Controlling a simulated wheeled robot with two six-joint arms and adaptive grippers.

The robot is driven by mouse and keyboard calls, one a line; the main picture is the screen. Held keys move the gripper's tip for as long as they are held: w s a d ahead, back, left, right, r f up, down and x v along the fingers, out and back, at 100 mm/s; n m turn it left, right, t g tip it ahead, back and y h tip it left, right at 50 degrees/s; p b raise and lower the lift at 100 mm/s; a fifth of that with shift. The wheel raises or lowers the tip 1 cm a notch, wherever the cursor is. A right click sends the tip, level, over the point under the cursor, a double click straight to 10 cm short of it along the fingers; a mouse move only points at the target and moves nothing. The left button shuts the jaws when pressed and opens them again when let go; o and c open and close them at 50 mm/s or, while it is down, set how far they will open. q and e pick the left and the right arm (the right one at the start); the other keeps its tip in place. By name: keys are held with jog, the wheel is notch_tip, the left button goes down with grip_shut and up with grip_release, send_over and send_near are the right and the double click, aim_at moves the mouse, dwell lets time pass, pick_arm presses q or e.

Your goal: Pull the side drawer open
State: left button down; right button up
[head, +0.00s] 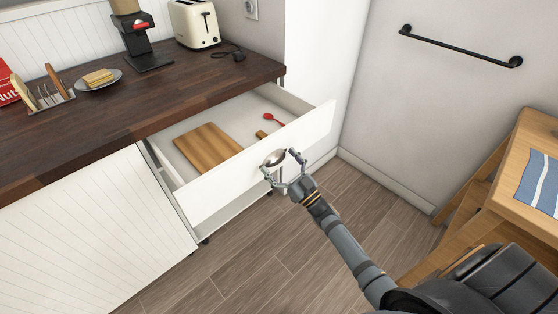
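The white side drawer (235,172) stands pulled out from under the dark wooden counter, its inside showing. A round metal knob (274,158) sits on its front panel. My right gripper (283,162) is at the knob, its two fingers spread apart with a gap between them. The left finger overlaps the knob's lower left in the picture; the right finger is just right of it. I cannot tell whether either finger touches it. My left gripper is not in view.
In the drawer lie a wooden board (207,148) and a red spoon (273,119). On the counter (150,95) stand a toaster (195,24), a coffee machine (138,42), a plate with bread (99,79) and a rack (46,98). A wooden table (520,150) is at right. Floor shows below the drawer.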

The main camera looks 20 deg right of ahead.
jog(key=shift+s+d+f, duration=0.1)
jog(key=shift+s+f, duration=0.05)
jog(key=shift+s, duration=0.1)
jog(key=v, duration=1.1)
jog(key=shift+s, duration=0.2)
jog(key=shift+f, duration=0.15)
jog(key=s+d+f+m+g+h+p, duration=0.1)
jog(key=s+d+f+g+h+p, duration=0.15)
jog(key=f, duration=0.55)
jog(key=s+d+f+m+g+h+p, duration=0.1)
jog(key=s+f+m+g+h+p, duration=0.2)
jog(key=f, duration=0.5)
jog(key=s+d+f+g+h+p, duration=0.2)
jog(key=s+f+g+h, duration=0.15)
jog(key=f, duration=0.45)
jog(key=s+a+f+g+p, duration=0.1)
jog(key=s+f+g, duration=0.2)
jog(key=s, duration=0.6)
jog(key=s+a+f+g+p, duration=0.1)
jog(key=s+f+g, duration=0.3)
jog(key=s, duration=0.5)
jog(key=s+a+f+g+p, duration=0.1)
jog(key=s+f+g+p, duration=0.1)
jog(key=s+f, duration=0.3)
jog(key=s+g, duration=0.1)
jog(key=s, duration=0.3)
jog(key=shift+a+g+y, duration=0.3)
jog(key=shift+a+g, duration=0.05)
jog(key=shift+g, duration=0.05)
